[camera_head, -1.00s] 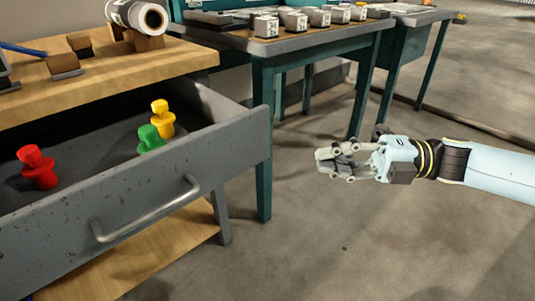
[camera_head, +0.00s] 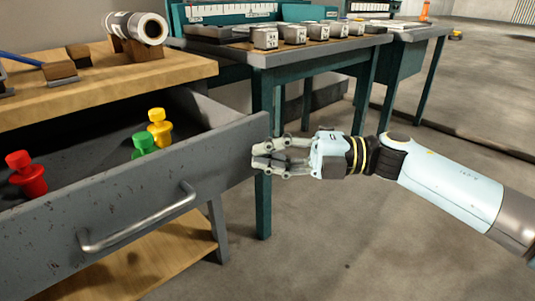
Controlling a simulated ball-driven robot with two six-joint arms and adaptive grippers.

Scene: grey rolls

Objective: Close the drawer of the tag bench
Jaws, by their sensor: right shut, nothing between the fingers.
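The grey drawer (camera_head: 120,205) of the wooden-topped bench (camera_head: 90,85) stands open, with a silver bar handle (camera_head: 140,218) on its front. Inside it are a red peg-like piece (camera_head: 26,174), a green one (camera_head: 143,146) and a yellow one (camera_head: 159,128). My right gripper (camera_head: 258,157) is shut and empty. Its fingertips are at the right end of the drawer front, to the right of the handle. I cannot tell whether they touch it. My left gripper is not in view.
A roll (camera_head: 137,27) lies on a wooden cradle on the bench top, beside wooden blocks. A teal table (camera_head: 262,95) with several small labelled boxes stands behind. The concrete floor (camera_head: 340,240) in front is clear.

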